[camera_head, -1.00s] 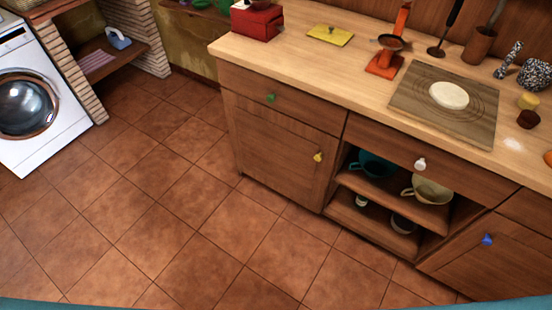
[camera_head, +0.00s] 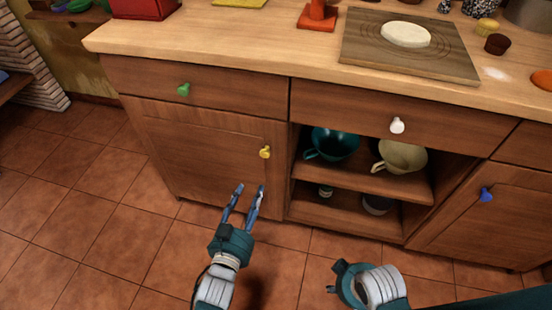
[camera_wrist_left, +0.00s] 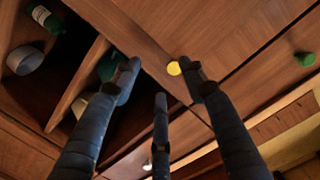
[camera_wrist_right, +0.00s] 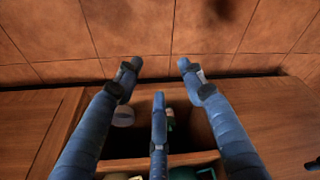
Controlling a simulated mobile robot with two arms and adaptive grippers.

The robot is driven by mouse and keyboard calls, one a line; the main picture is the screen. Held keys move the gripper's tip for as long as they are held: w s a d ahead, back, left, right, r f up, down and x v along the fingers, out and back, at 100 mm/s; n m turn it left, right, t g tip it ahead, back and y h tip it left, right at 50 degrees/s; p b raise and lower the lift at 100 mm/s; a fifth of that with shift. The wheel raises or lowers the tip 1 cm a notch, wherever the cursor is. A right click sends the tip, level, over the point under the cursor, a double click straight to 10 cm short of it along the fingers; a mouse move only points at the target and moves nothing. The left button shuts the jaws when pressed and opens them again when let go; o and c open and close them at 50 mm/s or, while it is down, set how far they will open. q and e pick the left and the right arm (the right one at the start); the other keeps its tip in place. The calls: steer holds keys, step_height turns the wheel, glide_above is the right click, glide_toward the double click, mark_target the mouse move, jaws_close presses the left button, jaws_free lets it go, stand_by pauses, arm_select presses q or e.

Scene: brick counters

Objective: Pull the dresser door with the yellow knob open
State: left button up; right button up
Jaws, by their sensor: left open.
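The dresser door (camera_head: 200,148) is closed, below the left drawer. Its yellow knob (camera_head: 265,152) sits near the door's upper right corner. The yellow knob also shows in the left wrist view (camera_wrist_left: 173,68), between the finger tips and close to the right one in the picture. My left gripper (camera_head: 250,190) is open and empty, below and in front of the knob in the head view, not around it. My right gripper (camera_head: 336,279) is low in front of the open shelves, partly hidden by its own wrist; its fingers (camera_wrist_right: 160,68) are spread and empty in the right wrist view.
Open shelves (camera_head: 365,180) with a teal cup (camera_head: 333,145) and a cream cup (camera_head: 403,156) stand right of the door. A green drawer knob (camera_head: 183,89), white knob (camera_head: 397,125) and blue knob (camera_head: 486,195) stick out. The tiled floor at left is clear.

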mark_target(265, 155)
arm_select(q)
steer(key=shift+m+t+h, duration=0.3)
steer(key=shift+t, duration=0.2)
steer(key=w+d+r, duration=0.1)
steer(key=w, duration=0.2)
steer(key=w+d+r+b, duration=0.1)
steer(key=w, duration=0.3)
steer(key=w+d+r+b, duration=0.1)
steer(key=w+d, duration=0.1)
steer(key=w, duration=0.1)
steer(key=shift+w+d+r, duration=0.1)
steer(key=shift+w+r, duration=0.2)
steer(key=shift+w, duration=0.1)
steer(key=shift+w+d+b, duration=0.2)
steer(key=shift+w+b, duration=0.1)
steer(key=shift+w, duration=0.2)
arm_select(e)
steer(key=w+v, duration=0.1)
steer(key=v, duration=0.6)
steer(key=shift+d+r+t, duration=0.25)
steer(key=shift+r+t, duration=0.05)
steer(key=shift+r, duration=0.15)
steer(key=shift+s, duration=0.15)
arm_select(q)
steer(key=shift+r, duration=0.1)
jaws_close()
